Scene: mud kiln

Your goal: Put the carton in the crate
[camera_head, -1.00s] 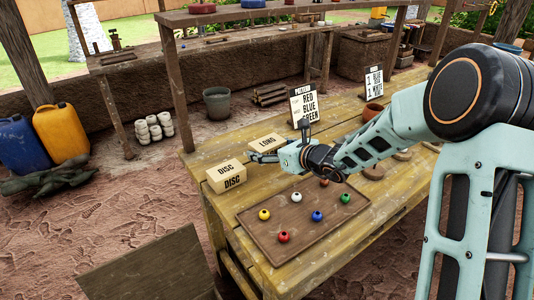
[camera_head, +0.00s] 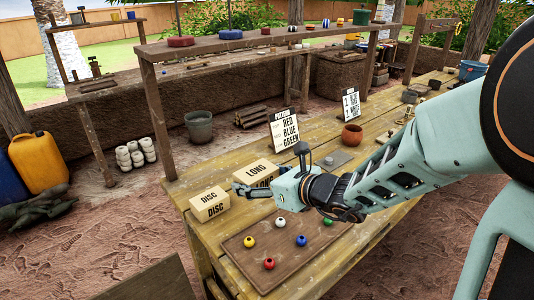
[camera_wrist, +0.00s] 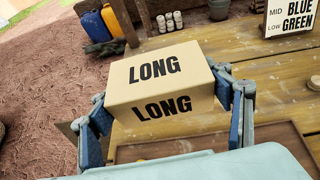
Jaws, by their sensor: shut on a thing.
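A tan carton marked LONG (camera_head: 255,171) is at the left end of the wooden table, and it fills the middle of the wrist view (camera_wrist: 160,80). My gripper (camera_head: 257,188) is shut on it, with a finger on each side (camera_wrist: 170,115). Whether the carton touches the table or is slightly lifted, I cannot tell. A second tan carton marked DISC (camera_head: 209,204) stands just left of it on the table. A brown box-like shape (camera_head: 150,283), possibly the crate, is at the bottom left beside the table, cut off by the picture edge; its inside is not clear.
A brown board (camera_head: 290,243) with several coloured balls lies on the table in front. A sign (camera_head: 284,130) and a terracotta pot (camera_head: 352,135) stand behind. A shelf post (camera_head: 155,120) rises at the table's back left. The ground left of the table is open.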

